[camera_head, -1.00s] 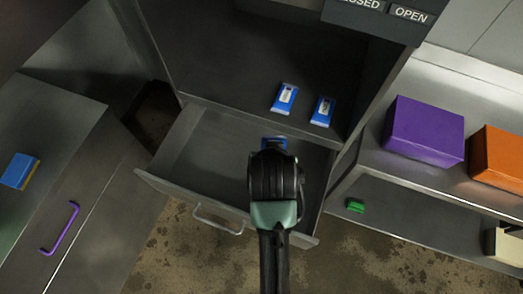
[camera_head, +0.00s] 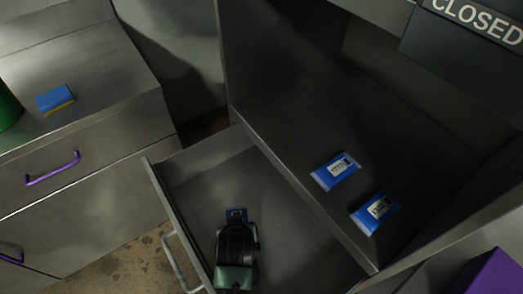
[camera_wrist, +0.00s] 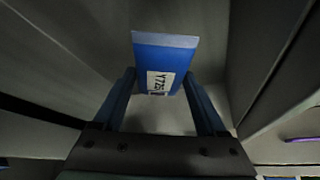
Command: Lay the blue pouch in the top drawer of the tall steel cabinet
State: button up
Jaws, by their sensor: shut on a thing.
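The open drawer (camera_head: 295,235) of the tall steel cabinet (camera_head: 290,140) is pulled out below a dark open shelf. My gripper (camera_head: 236,222) is over the drawer, with its black wrist hiding most of the jaws. I cannot tell whether the pouch touches the drawer floor.
Two more blue pouches (camera_head: 335,171) (camera_head: 375,213) lie on the cabinet shelf. A steel counter (camera_head: 100,85) at left holds a blue-and-yellow sponge (camera_head: 56,99) and a green object (camera_head: 8,108). A purple box (camera_head: 492,274) is at lower right. The drawer floor around my gripper looks bare.

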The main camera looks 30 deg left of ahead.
jog(key=a+f, duration=0.1)
jog(key=s+f, duration=0.1)
jog(key=shift+s+a+f+n+b, duration=0.1)
jog(key=shift+a+f+n+b, duration=0.25)
jog(key=shift+f+n+b, duration=0.05)
notch_tip(320, 180, down, 5)
jog(key=shift+a+f+b, duration=0.1)
jog(key=shift+f+b, duration=0.1)
jog(key=shift+b, duration=0.3)
jog(key=shift+f+b, duration=0.45)
jog(key=shift+f, duration=1.65)
jog(key=shift+f, duration=0.2)
jog(key=o, duration=1.4)
jog(key=shift+c, duration=0.2)
jog(key=shift+r, duration=0.15)
jog(key=p+v, duration=0.3)
jog(key=v, duration=0.9)
jog(key=shift+d, duration=0.2)
